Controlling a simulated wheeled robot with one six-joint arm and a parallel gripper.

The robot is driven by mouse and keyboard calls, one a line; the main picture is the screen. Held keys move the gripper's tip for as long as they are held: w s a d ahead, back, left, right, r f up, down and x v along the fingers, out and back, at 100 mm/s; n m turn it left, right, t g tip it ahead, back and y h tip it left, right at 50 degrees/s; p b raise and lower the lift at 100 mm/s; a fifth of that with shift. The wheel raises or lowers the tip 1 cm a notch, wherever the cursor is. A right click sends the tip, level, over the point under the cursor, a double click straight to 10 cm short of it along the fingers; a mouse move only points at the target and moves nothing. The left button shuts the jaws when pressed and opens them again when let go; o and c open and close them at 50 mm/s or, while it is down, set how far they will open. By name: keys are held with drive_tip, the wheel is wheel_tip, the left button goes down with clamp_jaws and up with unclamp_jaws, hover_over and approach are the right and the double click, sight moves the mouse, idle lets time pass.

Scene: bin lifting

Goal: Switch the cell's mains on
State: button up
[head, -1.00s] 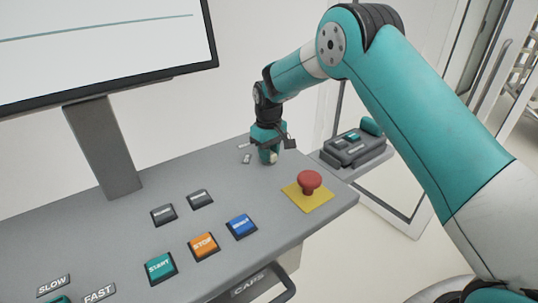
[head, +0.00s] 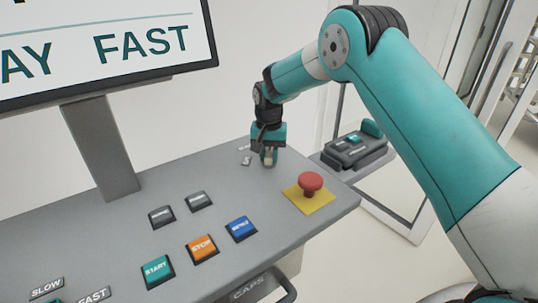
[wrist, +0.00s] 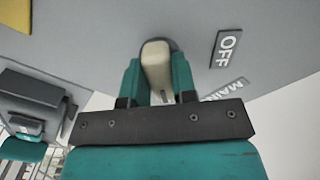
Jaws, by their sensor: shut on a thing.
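The mains switch has a cream handle (wrist: 156,62) on a dark round base, set in the grey console top (head: 120,235). My gripper (head: 269,157) is down at the console's back right, and its teal fingers (wrist: 157,82) are shut on the handle, one on each side. An OFF label (wrist: 226,49) lies to the right of the handle in the wrist view. A label starting MAIN (wrist: 224,90) is partly hidden by my gripper. The screen (head: 120,50) is lit with large letters ending in AY and the word FAST.
A red mushroom button (head: 311,182) on a yellow plate stands to the right of my gripper. START (head: 157,269), STOP (head: 202,248) and a blue button (head: 241,229) lie towards the front. A dark control box (head: 354,150) sits beyond the console's right end.

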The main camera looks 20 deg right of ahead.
sight(270, 152)
drive_tip(key=shift+w+r+m, duration=0.15)
drive_tip(key=shift+m, duration=0.35)
drive_tip(key=o, duration=0.8)
drive_tip(key=shift+o, duration=0.6)
wheel_tip(270, 152, up, 17)
drive_tip(key=b, duration=0.2)
drive_tip(key=shift+r+b, duration=0.15)
drive_tip(key=shift+b, duration=0.25)
drive_tip(key=shift+s, duration=0.2)
drive_tip(key=s+a+f+n+y, duration=0.1)
drive_tip(key=s+n, duration=0.5)
drive_tip(key=s, duration=1.3)
drive_tip(key=s+a+f+n+y, duration=0.2)
drive_tip(key=s+n, duration=0.4)
drive_tip(key=s, duration=1.4)
drive_tip(key=shift+a+n+y, duration=0.4)
drive_tip(key=shift+a+y, duration=0.2)
drive_tip(key=shift+a, duration=0.25)
